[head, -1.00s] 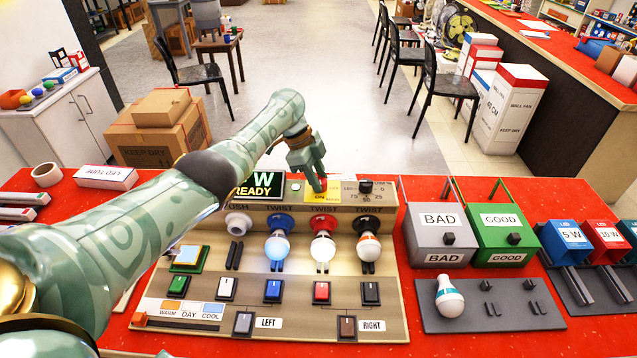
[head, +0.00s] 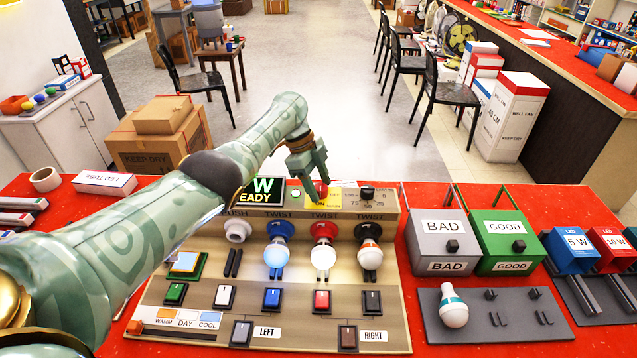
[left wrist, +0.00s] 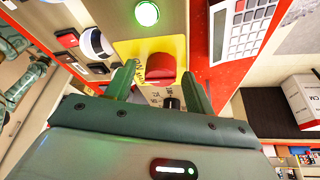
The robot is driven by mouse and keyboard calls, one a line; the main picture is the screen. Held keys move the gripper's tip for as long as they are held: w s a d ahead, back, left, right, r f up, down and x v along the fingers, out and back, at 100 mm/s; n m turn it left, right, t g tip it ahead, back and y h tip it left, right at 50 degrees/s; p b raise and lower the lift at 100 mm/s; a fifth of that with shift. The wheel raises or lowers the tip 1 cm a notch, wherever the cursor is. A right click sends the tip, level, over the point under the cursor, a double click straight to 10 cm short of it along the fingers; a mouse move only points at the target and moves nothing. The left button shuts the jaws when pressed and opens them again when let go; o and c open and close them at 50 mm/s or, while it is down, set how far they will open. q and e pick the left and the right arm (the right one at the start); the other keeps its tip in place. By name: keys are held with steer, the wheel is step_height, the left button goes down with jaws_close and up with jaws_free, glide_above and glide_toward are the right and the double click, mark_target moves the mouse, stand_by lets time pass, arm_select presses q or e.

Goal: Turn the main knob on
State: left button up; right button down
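The red main knob (head: 321,189) sits on a yellow plate (head: 325,202) at the back of the test board. It also shows in the left wrist view (left wrist: 162,68). My left gripper (head: 314,178) is at the knob. In the left wrist view its open fingers (left wrist: 161,88) stand on either side of the knob, with gaps visible. I cannot tell whether either finger touches it. A round lamp (left wrist: 147,14) beside the plate glows green, also in the head view (head: 296,194). My right gripper is not in view.
The board holds bulbs in a blue socket (head: 277,254), a red socket (head: 323,256) and a black socket (head: 369,252), with rocker switches in front. A display (head: 262,191) lies left of the knob. BAD (head: 440,240) and GOOD (head: 507,240) boxes stand to the right.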

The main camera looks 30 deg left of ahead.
arm_select(q)
steer(key=p+v, duration=0.3)
steer(key=v, duration=1.3)
steer(key=shift+a, duration=0.15)
steer(key=shift+r, duration=0.15)
